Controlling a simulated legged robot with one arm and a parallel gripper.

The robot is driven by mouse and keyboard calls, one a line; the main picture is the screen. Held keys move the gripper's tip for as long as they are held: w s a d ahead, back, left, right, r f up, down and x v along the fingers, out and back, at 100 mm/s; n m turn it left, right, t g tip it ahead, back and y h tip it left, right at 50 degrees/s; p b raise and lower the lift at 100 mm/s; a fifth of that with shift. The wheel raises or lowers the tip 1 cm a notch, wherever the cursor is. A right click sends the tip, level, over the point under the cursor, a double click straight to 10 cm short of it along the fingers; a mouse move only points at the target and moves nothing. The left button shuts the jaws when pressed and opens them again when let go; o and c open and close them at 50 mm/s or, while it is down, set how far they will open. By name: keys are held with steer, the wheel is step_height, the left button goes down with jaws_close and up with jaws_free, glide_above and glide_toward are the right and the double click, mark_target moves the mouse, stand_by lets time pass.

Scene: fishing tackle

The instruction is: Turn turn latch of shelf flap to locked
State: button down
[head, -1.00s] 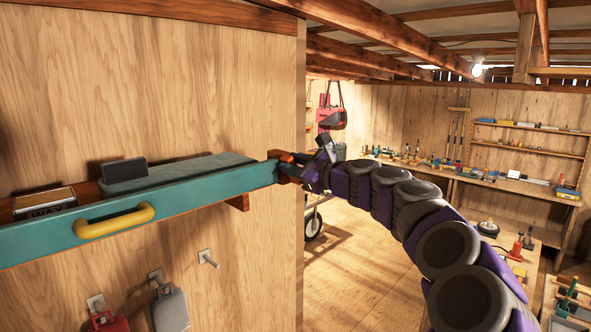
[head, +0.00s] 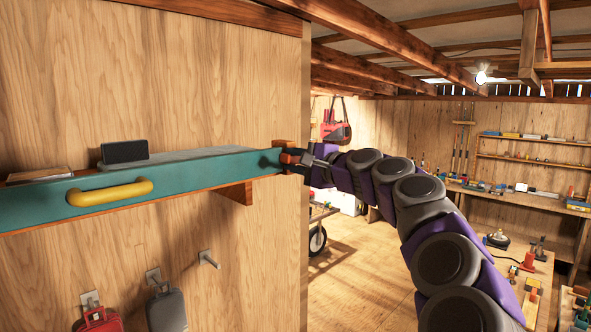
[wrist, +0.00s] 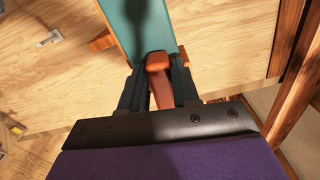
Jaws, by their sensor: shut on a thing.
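The shelf flap (head: 40,207) is a long teal board with a yellow handle (head: 110,193), standing upright along the front of the wall shelf. It also shows in the wrist view (wrist: 142,25). The turn latch (wrist: 158,77) is an orange-brown piece at the flap's right end. My gripper (wrist: 161,95) is shut on the latch, with one dark finger on each side of it. In the head view my gripper (head: 298,160) is at the flap's right end and the latch is mostly hidden by it.
A dark box (head: 125,151) stands on the shelf behind the flap. Wall hooks (head: 208,259) and hanging bags (head: 167,309) are below it. The wooden wall ends just right of the latch. Open floor (head: 350,270) lies beyond, with workbenches at the back right.

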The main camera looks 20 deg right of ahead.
steer(key=shift+a+f+n+b, duration=0.1)
steer(key=shift+f+n+b, duration=0.45)
steer(key=shift+n, duration=0.35)
steer(key=c, duration=1.1)
jaws_free()
steer(key=shift+r, duration=0.15)
steer(key=shift+o, duration=0.9)
steer(key=shift+w, duration=0.15)
steer(key=shift+s+d+r, duration=0.15)
steer(key=shift+s+d, duration=0.15)
steer(key=shift+s, duration=0.35)
steer(key=b+v, duration=0.1)
steer(key=v, duration=1.5)
